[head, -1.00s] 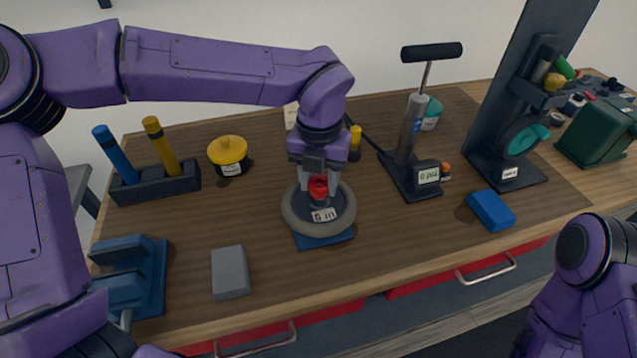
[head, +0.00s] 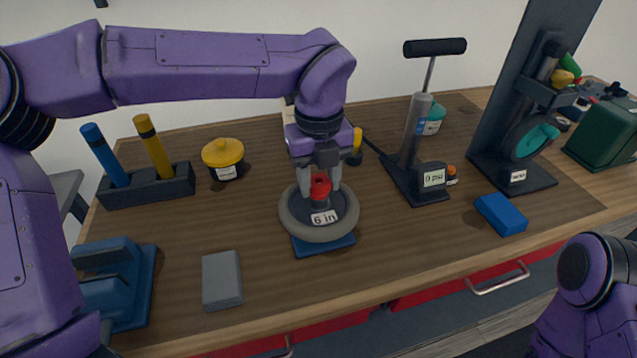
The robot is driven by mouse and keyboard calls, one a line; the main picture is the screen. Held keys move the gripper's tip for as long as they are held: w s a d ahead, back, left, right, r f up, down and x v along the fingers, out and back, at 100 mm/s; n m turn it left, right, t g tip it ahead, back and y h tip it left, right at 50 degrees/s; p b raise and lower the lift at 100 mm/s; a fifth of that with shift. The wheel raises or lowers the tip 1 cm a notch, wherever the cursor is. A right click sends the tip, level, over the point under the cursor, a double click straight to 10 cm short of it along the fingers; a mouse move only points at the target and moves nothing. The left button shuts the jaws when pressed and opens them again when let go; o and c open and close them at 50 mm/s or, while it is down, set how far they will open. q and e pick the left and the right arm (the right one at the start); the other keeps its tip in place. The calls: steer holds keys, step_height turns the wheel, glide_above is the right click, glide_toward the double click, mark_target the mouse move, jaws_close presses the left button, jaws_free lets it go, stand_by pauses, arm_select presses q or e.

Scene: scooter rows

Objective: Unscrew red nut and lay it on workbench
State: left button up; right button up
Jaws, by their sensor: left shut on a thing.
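The red nut (head: 320,188) sits at the centre of a grey wheel labelled "6 in" (head: 291,220), which lies flat on a blue base (head: 326,247) on the wooden workbench (head: 400,252). My left gripper (head: 320,186) comes down from above and is shut on the red nut, with a finger on each side. Whether the nut still touches the thread below is hard to see. My right arm shows at the lower right, but its gripper is out of view.
A grey block (head: 222,280) lies front left of the wheel and a blue block (head: 500,214) at right. A pump (head: 415,150) with a "0 psi" gauge stands right of the wheel. A yellow pot (head: 223,155) and a tool holder (head: 147,187) stand at left. Bench between wheel and blue block is clear.

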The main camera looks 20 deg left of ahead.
mark_target(320, 184)
arm_select(q)
steer(key=shift+f+n+b, duration=0.2)
steer(key=shift+n+b, duration=1.7)
steer(key=shift+n, duration=0.2)
steer(key=shift+n+b, duration=2.05)
steer(key=shift+n, duration=0.15)
steer(key=o, duration=1)
steer(key=shift+o, duration=0.6)
steer(key=shift+w, duration=0.15)
steer(key=shift+r, duration=0.1)
step_height(320, 184, up, 10)
steer(key=p, duration=0.2)
steer(key=shift+r, duration=0.25)
